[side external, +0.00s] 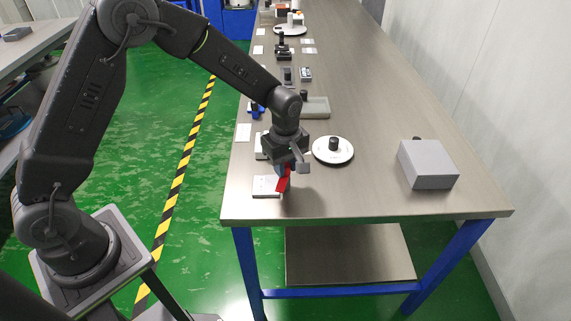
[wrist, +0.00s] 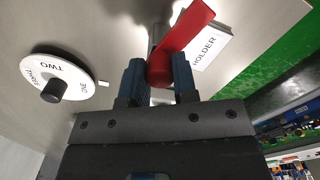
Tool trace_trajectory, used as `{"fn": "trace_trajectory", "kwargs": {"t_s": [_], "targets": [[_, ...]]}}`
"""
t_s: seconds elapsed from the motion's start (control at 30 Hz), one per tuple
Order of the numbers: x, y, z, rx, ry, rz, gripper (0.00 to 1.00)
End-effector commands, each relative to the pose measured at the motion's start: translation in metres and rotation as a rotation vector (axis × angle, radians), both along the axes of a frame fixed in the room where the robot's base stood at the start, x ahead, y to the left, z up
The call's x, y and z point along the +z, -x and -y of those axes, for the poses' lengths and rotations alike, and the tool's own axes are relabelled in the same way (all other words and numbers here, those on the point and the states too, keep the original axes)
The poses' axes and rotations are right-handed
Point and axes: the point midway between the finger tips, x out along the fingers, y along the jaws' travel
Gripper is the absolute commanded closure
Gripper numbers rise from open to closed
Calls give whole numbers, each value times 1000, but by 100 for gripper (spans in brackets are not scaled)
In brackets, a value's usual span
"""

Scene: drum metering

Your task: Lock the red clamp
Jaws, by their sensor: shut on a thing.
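In the wrist view the clamp (wrist: 184,36) is a red lever with a rounded end. My gripper (wrist: 159,75) has its blue fingers on either side of that rounded end and is shut on it. In the side view my gripper (side external: 284,171) points down at the clamp. The white plate (side external: 265,187) beside it reads HOLDER in the wrist view (wrist: 203,40). A grey metal piece shows behind the clamp; the clamp's lower part is hidden.
A round white dial (side external: 345,151) with a black knob stands to the right; its words show in the wrist view (wrist: 77,72). A grey box (side external: 428,163) sits further right. Several small fixtures line the table's left side behind my gripper. The middle right of the table is clear.

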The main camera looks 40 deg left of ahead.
Motion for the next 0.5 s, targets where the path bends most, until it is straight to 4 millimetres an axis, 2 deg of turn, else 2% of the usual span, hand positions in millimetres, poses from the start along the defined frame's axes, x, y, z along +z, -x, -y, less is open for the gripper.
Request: {"fn": "trace_trajectory", "kwargs": {"t_s": [0.5], "targets": [[1, 0, 0, -491, 0, 1, 97]]}}
